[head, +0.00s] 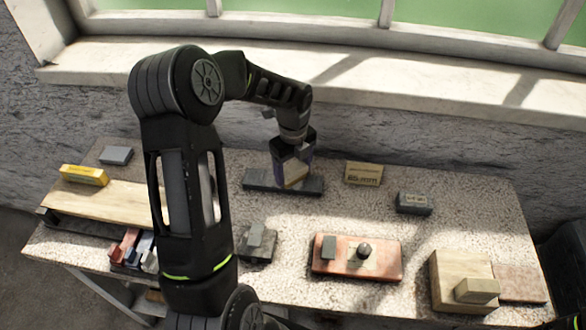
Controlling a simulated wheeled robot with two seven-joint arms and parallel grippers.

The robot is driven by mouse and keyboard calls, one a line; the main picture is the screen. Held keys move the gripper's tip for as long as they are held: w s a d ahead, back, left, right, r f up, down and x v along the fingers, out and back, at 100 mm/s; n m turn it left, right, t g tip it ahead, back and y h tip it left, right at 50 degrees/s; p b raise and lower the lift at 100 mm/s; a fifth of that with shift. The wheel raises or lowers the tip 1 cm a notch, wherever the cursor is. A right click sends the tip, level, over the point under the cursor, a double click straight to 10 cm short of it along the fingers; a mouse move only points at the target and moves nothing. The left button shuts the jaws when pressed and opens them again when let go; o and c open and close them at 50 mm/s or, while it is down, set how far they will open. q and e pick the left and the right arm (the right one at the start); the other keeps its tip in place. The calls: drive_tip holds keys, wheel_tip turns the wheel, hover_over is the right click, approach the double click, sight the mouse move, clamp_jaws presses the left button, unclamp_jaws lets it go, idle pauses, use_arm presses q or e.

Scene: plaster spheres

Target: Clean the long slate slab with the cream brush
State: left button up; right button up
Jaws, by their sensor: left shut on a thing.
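The long slate slab (257,181) is a dark flat bar lying on the speckled bench top near its back, left of a cardboard-coloured box. My left gripper (292,167) points down over the middle of the slab. It is shut on the cream brush (296,174), of which only a small pale part shows between the dark fingers. The brush is at the slab's top face; I cannot tell whether it touches. The gripper and brush hide part of the slab. My right gripper is not in view.
The speckled bench (350,213) also holds a tan box (363,173), a dark grey block (413,203), a reddish board (388,262) with a black knob, a wooden block (452,268), a wooden plank (120,203) and a yellow box (84,175). The wall and window sill rise behind.

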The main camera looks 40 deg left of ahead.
use_arm(q)
drive_tip(key=shift+s+a+r, duration=0.1)
drive_tip(key=shift+s+a, duration=0.05)
drive_tip(key=shift+s, duration=0.4)
drive_tip(key=shift+s+a, duration=0.15)
drive_tip(key=shift+s, duration=0.35)
drive_tip(key=shift+s+a, duration=0.15)
drive_tip(key=shift+s, duration=0.4)
drive_tip(key=shift+s+a, duration=0.15)
drive_tip(key=shift+s, duration=0.35)
drive_tip(key=shift+w+d+p, duration=0.15)
drive_tip(key=shift+w, duration=0.4)
drive_tip(key=shift+w+d+p, duration=0.15)
drive_tip(key=shift+w, duration=0.35)
drive_tip(key=shift+w, duration=0.1)
drive_tip(key=shift+w+d, duration=0.2)
drive_tip(key=shift+w, duration=0.3)
drive_tip(key=shift+w+d, duration=0.15)
drive_tip(key=shift+w, duration=0.3)
